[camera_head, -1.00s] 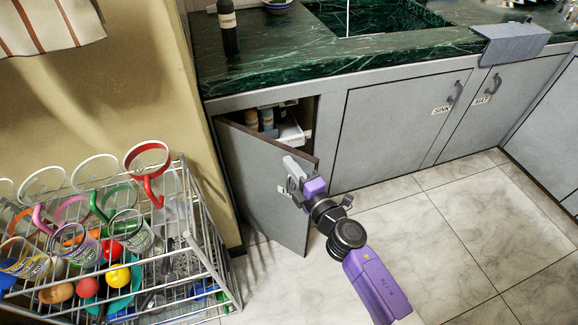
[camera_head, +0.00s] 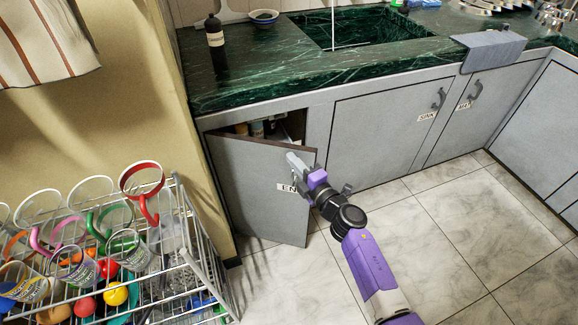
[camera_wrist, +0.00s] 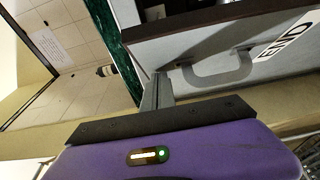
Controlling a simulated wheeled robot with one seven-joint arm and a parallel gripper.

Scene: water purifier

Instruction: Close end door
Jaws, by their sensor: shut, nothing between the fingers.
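The end door (camera_head: 255,190) is the grey leftmost cabinet door, with a label reading "EN" in part. It stands partly open, hinged at its left, with a gap along its top and right. My gripper (camera_head: 294,161) is shut and empty at the outer face, near the upper right of the door. In the wrist view the gripper fingers (camera_wrist: 157,90) are beside the grey door handle (camera_wrist: 222,72), with the END label (camera_wrist: 285,36) to the right. The fingers look close to the door face; I cannot tell if they touch it.
Bottles and a white item show dimly inside the cabinet (camera_head: 270,127). A wire rack (camera_head: 190,260) with mugs and balls stands at the left, near the door's hinge side. The sink door (camera_head: 385,125) is shut. The tiled floor at the right is clear.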

